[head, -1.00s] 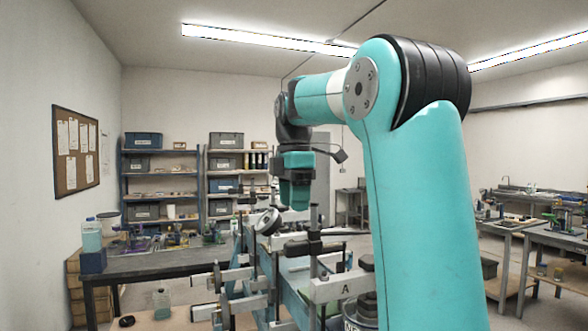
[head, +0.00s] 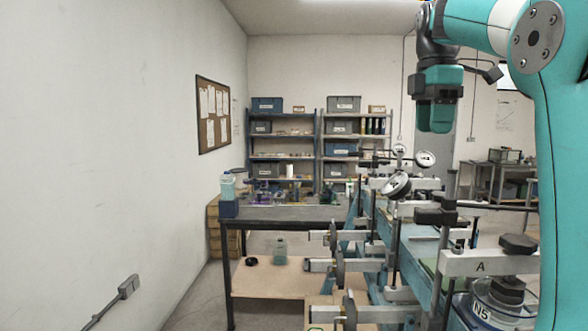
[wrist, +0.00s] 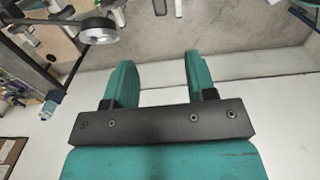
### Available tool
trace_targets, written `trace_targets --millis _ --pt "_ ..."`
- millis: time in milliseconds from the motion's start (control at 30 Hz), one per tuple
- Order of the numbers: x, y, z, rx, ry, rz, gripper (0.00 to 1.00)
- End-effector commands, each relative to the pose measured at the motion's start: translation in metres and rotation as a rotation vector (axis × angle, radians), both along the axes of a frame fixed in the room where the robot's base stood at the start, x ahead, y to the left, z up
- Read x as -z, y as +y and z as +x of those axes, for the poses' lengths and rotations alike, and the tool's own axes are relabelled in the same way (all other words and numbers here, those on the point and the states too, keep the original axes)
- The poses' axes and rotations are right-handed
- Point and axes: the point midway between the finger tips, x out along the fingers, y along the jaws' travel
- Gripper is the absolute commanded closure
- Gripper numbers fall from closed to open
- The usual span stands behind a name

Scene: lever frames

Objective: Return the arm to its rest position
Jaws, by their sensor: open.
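My teal arm stands at the right of the head view. My gripper (head: 436,118) hangs from it, pointing down, above and behind the blue fixture frame (head: 420,262). In the wrist view my gripper (wrist: 152,72) shows two teal fingers spread apart with nothing between them, so it is open and empty. Pale floor and wall lie beyond the fingers. A round gauge (wrist: 98,31) shows near the left finger in the wrist view, apart from it.
Lever frames with clamps and dial gauges (head: 396,185) crowd the area below my arm. A dark workbench (head: 290,213) and shelves (head: 283,143) stand behind.

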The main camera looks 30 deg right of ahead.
Motion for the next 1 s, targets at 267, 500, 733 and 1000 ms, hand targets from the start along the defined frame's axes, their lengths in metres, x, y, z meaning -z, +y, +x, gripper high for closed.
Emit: trace_targets --millis 267,500,733,1000 --pt "0.023 0.022 0.009 0.011 -0.004 -0.008 0.49" --pt "0.139 0.146 0.021 0.099 -0.059 0.023 0.49" --pt "0.251 0.273 -0.042 0.237 -0.054 0.188 0.49" --pt "0.322 0.342 -0.13 0.393 0.053 0.337 0.49"
